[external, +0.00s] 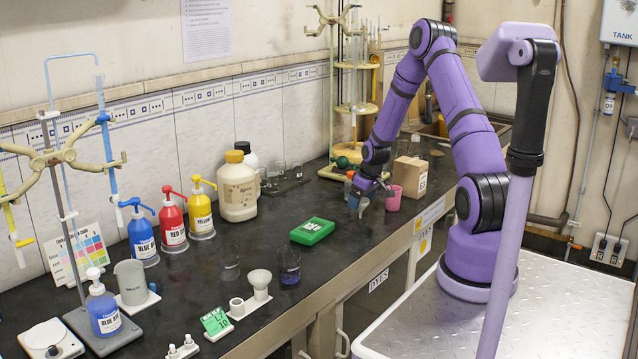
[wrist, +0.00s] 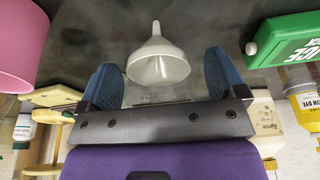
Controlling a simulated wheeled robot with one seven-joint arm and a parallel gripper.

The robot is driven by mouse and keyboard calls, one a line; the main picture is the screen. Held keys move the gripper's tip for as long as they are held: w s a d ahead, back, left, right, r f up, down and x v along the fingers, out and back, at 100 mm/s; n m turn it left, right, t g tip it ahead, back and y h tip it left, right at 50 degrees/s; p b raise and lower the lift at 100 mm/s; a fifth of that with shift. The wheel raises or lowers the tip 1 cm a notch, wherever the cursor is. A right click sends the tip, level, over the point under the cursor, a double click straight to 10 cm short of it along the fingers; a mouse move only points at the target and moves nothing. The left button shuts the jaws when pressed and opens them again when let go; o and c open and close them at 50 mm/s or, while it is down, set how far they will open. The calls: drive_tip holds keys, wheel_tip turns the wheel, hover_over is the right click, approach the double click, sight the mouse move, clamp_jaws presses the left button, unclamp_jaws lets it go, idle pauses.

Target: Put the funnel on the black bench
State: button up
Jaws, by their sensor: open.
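A white funnel (wrist: 158,58) is between my two blue fingertips in the wrist view, with its spout toward the dark bench. There is a gap on each side, so my gripper (wrist: 163,82) is open around it, not closed on it. Whether the spout touches the black bench (external: 205,278) cannot be told. In the external view my gripper (external: 368,196) is low over the bench near its front edge, with a small pale part of the funnel (external: 363,206) showing. Another white funnel-like piece (external: 260,280) sits in a small holder at the bench front.
A pink cup (external: 394,198) stands just right of my gripper. A green box (external: 312,231) lies to its left. A brown box (external: 410,176) and a ring stand are behind. Dye bottles line the wall.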

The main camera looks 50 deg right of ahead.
drive_tip(key=shift+x, duration=1.5)
drive_tip(key=c, duration=1.1)
drive_tip(key=shift+o, duration=0.2)
drive_tip(key=shift+d+r, duration=0.1)
drive_tip(key=shift+r, duration=0.45)
drive_tip(key=v, duration=0.2)
drive_tip(key=shift+s+a+r, duration=0.1)
drive_tip(key=shift+a+r, duration=0.1)
drive_tip(key=shift+r, duration=0.15)
drive_tip(key=s+a, duration=0.2)
drive_tip(key=s, duration=0.2)
drive_tip(key=s+a, duration=0.2)
drive_tip(key=s, duration=0.3)
drive_tip(key=s+a+r, duration=0.1)
drive_tip(key=s+a, duration=0.1)
drive_tip(key=s, duration=0.2)
drive_tip(key=shift+s+a+r, duration=0.15)
drive_tip(key=shift+s+a, duration=0.2)
